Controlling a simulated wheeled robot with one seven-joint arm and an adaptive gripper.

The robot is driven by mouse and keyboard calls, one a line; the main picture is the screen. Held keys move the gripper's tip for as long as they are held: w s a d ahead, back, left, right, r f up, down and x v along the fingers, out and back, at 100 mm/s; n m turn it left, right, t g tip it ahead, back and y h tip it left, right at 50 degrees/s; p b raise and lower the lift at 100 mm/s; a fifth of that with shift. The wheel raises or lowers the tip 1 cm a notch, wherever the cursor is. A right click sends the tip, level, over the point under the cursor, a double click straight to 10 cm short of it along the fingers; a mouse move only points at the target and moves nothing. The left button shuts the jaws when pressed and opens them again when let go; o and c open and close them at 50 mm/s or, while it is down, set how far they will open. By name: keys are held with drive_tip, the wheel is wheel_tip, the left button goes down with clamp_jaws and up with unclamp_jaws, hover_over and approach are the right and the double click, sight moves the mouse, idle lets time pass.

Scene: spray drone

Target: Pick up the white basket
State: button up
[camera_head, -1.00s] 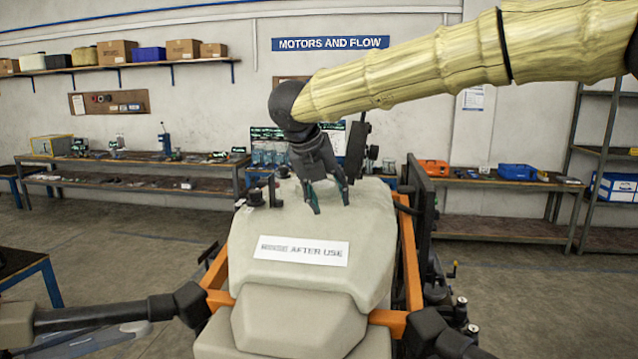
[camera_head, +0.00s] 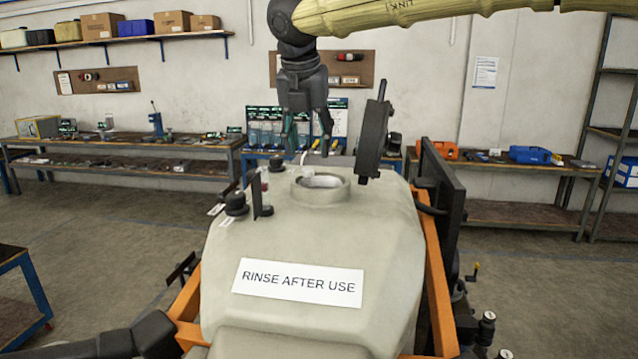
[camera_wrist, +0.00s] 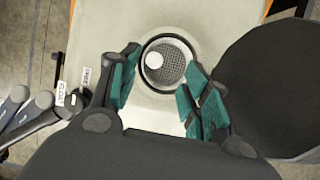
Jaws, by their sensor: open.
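The basket (camera_wrist: 176,72) shows in the wrist view as a round mesh inside the pale tank's round opening, with a small white round piece on its left side. In the head view I see only the pale inside of the opening (camera_head: 322,182), and a thin white piece (camera_head: 303,157) stands just above and behind its rim. My gripper (camera_head: 307,137) points straight down above the back of the opening, open and empty. In the wrist view my gripper's fingers (camera_wrist: 162,62) lie either side of the basket. Whether they touch anything is unclear.
The tank (camera_head: 385,235) sits in an orange frame (camera_head: 437,290). A dark round lid (camera_head: 373,130) stands upright right of the opening and close to my gripper. Black caps (camera_head: 236,203) and a short upright post (camera_head: 262,190) are left of it. Benches line the back wall.

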sight(309, 168)
drive_tip(key=shift+p+x, duration=0.7)
drive_tip(key=shift+x, duration=0.15)
drive_tip(key=x, duration=0.1)
drive_tip(key=p+x, duration=0.1)
drive_tip(key=x, duration=0.1)
drive_tip(key=shift+w+a+f+p, duration=0.1)
drive_tip(key=shift+a+f+p, duration=0.05)
drive_tip(key=shift+a+p, duration=0.15)
drive_tip(key=shift+w+f, duration=0.2)
drive_tip(key=shift+f, duration=0.3)
drive_tip(key=shift+s+d, duration=0.1)
drive_tip(key=c, duration=1)
